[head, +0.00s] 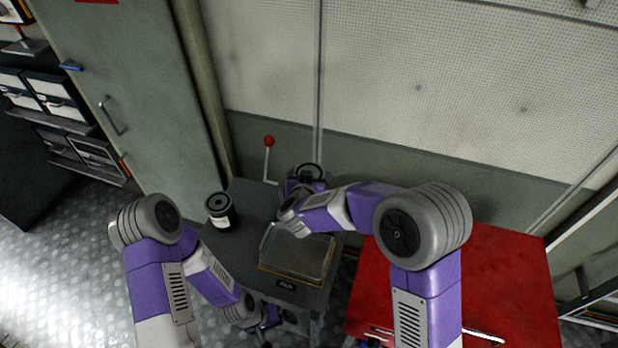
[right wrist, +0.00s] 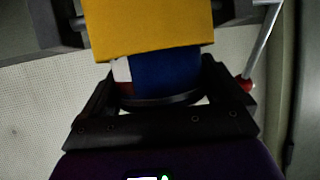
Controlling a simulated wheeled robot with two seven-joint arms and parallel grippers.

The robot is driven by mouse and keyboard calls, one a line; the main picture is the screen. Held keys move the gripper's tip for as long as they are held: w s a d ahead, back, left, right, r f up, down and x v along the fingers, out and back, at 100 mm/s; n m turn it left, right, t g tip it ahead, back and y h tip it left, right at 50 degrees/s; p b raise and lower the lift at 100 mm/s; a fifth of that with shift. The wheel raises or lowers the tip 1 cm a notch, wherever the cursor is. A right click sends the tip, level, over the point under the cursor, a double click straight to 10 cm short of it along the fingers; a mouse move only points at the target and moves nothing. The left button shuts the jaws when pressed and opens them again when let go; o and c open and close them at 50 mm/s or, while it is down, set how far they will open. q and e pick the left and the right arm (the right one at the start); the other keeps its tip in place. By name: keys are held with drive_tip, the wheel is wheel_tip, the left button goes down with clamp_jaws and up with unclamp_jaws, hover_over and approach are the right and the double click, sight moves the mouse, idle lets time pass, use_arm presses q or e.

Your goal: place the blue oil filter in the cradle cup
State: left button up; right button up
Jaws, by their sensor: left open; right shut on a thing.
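The blue oil filter (right wrist: 165,75) shows in the right wrist view, with a white and red patch on its left side. My right gripper (right wrist: 158,88) is shut on it, one finger at each side. A yellow block-shaped thing (right wrist: 150,28) covers the filter's far end; I cannot tell whether they touch. In the head view my right gripper (head: 307,173) is at the back of the grey bench, and the filter cannot be made out there. My left gripper (head: 270,320) is open, low by the bench's front edge. I cannot identify the cradle cup for certain.
A black canister with a white label (head: 219,211) stands at the bench's left. A shallow tray with a yellow edge (head: 295,269) lies on the grey bench (head: 245,245). A red-knobbed lever (head: 268,143) rises behind it. A red cabinet (head: 505,290) stands right.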

drive_tip(key=shift+r, duration=0.2)
drive_tip(key=o, duration=1.3)
drive_tip(key=shift+f, duration=0.15)
drive_tip(key=p+v, duration=0.1)
drive_tip(key=v, duration=1.1)
